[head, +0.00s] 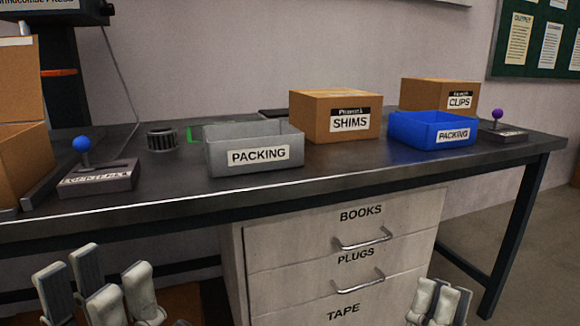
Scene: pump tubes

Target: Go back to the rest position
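My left gripper (110,280) is at the lower left, below and in front of the bench's front edge. Its pale fingertips stand apart, with nothing between them. My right gripper (440,302) is at the bottom right of centre, in front of the drawers. Its fingers show close together and the bottom edge cuts them off, so I cannot tell whether it is open or shut. No object shows in it. Both grippers are apart from the bench.
The dark bench (340,165) holds a grey packing bin (225,161), a shims box (310,115), a blue packing bin (405,130), a clips box (420,92), a blue-knobbed lever (82,145), a purple-knobbed lever (497,115) and a dark ribbed cylinder (161,138). Drawers (300,245) stand below.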

